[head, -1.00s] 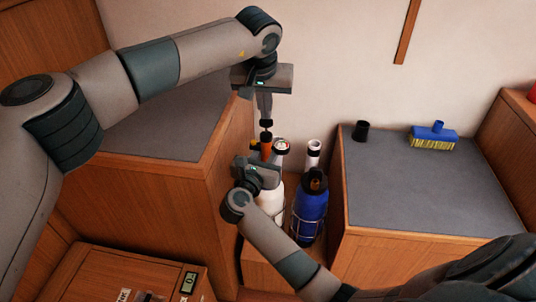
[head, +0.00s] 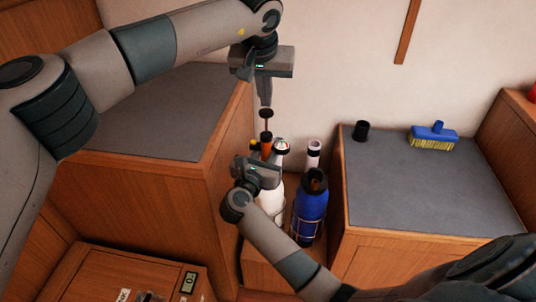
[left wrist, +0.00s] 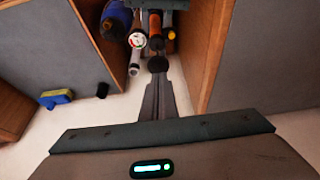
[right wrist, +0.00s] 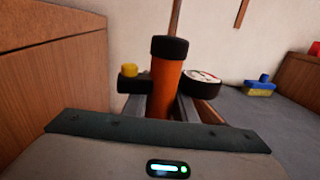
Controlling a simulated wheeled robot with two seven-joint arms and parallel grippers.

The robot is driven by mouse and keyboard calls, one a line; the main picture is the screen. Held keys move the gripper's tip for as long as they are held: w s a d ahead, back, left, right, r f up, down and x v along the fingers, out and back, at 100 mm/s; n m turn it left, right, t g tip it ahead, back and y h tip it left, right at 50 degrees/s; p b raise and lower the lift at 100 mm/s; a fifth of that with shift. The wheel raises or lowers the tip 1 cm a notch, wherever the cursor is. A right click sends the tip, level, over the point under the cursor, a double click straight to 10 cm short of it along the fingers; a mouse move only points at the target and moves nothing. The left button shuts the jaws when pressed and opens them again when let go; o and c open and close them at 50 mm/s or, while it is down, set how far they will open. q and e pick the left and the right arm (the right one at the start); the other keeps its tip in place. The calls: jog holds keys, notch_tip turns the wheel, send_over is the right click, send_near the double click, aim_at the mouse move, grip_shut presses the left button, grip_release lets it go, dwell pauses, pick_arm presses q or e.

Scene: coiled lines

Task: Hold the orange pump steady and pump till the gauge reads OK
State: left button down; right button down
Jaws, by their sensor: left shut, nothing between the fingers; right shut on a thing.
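The orange pump (head: 266,149) stands upright in the gap between two counters; its orange barrel and black cap show in the right wrist view (right wrist: 165,88). A thin rod rises from it to a black handle knob (head: 266,112), also seen from above in the left wrist view (left wrist: 157,64). My left gripper (head: 265,103) is shut and empty, tips just above the knob; contact is unclear. My right gripper (right wrist: 160,108) is shut on the pump barrel. The gauge (right wrist: 202,79) sits beside the barrel; its coloured face shows in the left wrist view (left wrist: 138,40), but its reading is too small to tell.
A white bottle (head: 270,203) and a blue bottle (head: 311,212) stand close by the pump. On the right counter (head: 420,200) are a black cup (head: 361,131) and a blue brush (head: 433,136). The left counter top (head: 160,120) is clear.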

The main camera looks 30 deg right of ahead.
pick_arm(q)
jog(key=shift+r, duration=0.15)
jog(key=shift+r, duration=2.35)
pick_arm(e)
jog(key=c, duration=1.4)
grip_release()
jog(key=shift+o, duration=0.2)
jog(key=v, duration=1.2)
